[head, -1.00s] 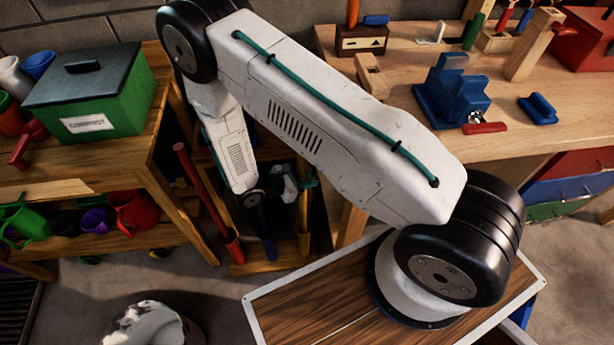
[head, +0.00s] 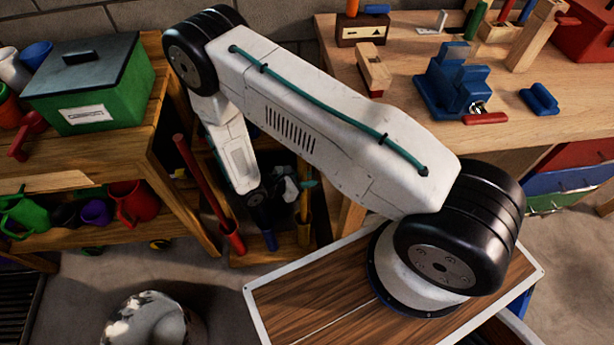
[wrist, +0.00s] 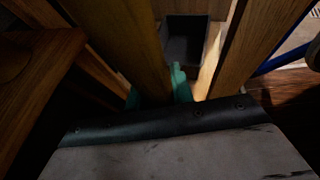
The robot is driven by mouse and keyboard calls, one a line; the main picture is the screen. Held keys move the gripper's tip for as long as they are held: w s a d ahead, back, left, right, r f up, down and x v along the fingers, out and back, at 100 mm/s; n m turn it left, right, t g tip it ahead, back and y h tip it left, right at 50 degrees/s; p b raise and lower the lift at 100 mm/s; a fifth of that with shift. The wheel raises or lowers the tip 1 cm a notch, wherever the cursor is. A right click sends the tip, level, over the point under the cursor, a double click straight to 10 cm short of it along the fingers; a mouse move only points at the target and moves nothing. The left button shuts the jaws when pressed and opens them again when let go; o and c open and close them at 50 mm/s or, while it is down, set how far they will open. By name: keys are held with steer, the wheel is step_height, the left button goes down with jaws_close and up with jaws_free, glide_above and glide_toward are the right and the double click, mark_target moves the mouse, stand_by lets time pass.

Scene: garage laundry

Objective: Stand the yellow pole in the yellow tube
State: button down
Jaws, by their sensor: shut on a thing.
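The yellow pole (wrist: 140,45) runs down the wrist view between the teal fingertips of my gripper (wrist: 158,92), which is shut on it. In the head view the pole (head: 304,203) shows upright just below my gripper (head: 308,184), which is partly hidden behind my arm. The yellow tube (head: 303,236) stands in the wooden rack directly under the pole. The pole lines up with the tube, but I cannot tell whether its lower end is inside. The tube is not clearly seen in the wrist view.
A red pole (head: 201,180) leans in a red tube (head: 235,240) at the rack's left. A blue tube (head: 269,239) stands between. A wooden shelf (head: 180,200) is close on the left and a workbench (head: 400,60) on the right.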

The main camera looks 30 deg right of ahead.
steer(key=shift+f, duration=1.95)
steer(key=c, duration=1.1)
jaws_free()
steer(key=shift+r, duration=0.1)
step_height(320, 180, up, 30)
steer(key=shift+r, duration=0.25)
